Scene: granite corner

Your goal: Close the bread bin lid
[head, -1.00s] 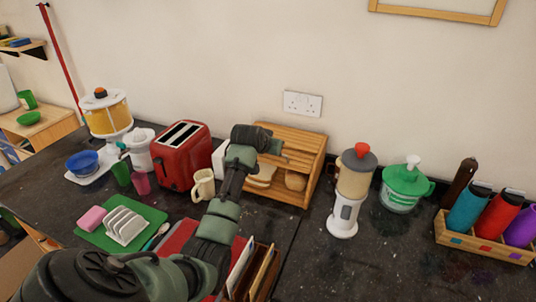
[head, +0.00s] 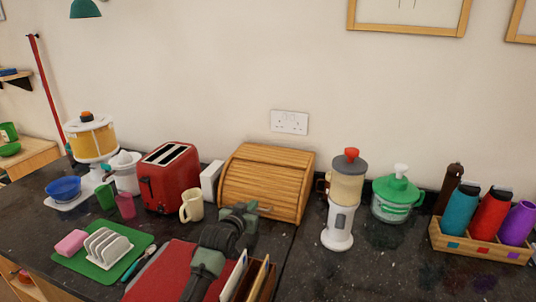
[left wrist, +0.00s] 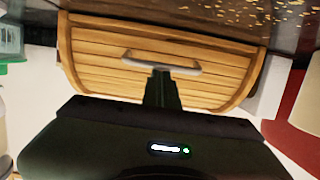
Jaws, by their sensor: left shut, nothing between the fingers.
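The wooden bread bin (head: 264,180) stands against the wall in the head view. Its slatted roll lid (head: 262,172) is down over the front, and no bread shows. In the left wrist view the lid (left wrist: 105,68) fills the upper middle, with a pale bar handle (left wrist: 160,62) across it. My left gripper (head: 240,212) is in front of the lower part of the bin, and its shut, empty fingers (left wrist: 161,88) point at the handle. I cannot tell whether the fingertips touch it. My right gripper is not in view.
A red toaster (head: 170,178) and a cream mug (head: 192,205) stand left of the bin. A blender-like grinder (head: 341,215) stands close on its right. A letter rack (head: 248,280) and red mat (head: 160,272) lie in front, near my left arm.

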